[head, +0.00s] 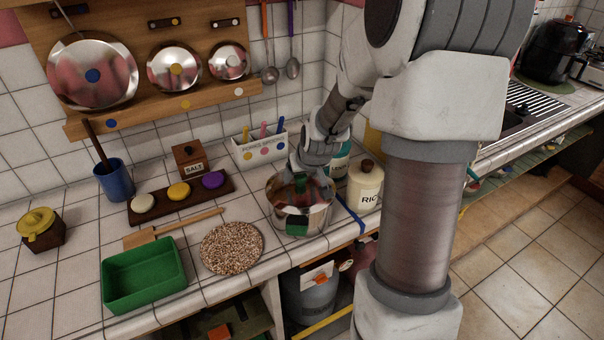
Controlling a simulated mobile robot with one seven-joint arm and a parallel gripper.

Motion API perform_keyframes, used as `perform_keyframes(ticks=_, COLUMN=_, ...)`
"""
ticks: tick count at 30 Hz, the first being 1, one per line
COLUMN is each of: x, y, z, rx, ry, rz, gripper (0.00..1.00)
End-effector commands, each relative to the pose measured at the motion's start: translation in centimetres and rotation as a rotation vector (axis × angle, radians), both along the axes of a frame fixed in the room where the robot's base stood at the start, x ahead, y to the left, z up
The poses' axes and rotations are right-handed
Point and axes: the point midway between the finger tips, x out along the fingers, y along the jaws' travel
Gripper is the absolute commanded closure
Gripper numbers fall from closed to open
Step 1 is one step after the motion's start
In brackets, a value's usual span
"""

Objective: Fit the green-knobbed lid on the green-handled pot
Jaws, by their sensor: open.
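The steel pot (318,217) with a green handle (297,225) on its front stands at the counter's front edge, centre of the head view. My gripper (302,180) points down at the pot's top and is open. A small green piece (300,183) shows at its fingertips; it looks like the lid's green knob, but it is small and partly covered. I cannot tell the lid's rim from the pot's mouth, nor whether it sits level. No green-knobbed lid hangs on the wall rack.
Lids with blue (92,76), yellow (176,69) and white (231,61) knobs hang on the wall rack. A rice jar (365,188) stands close right of the pot. A speckled round mat (232,247) and green tray (144,275) lie left. A utensil box (260,147) stands behind.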

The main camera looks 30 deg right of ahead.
Motion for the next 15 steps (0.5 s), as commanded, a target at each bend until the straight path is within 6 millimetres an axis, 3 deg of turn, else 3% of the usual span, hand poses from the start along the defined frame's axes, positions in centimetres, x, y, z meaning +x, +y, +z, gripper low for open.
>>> perform_keyframes(ticks=5, x=-0.3, y=0.0, z=0.7, rx=0.001, ry=0.0, rz=-0.001, gripper=0.24)
perform_keyframes(ticks=15, x=-2.5, y=0.3, z=4.6, rx=0.0, ry=0.001, rz=-0.001, gripper=0.24)
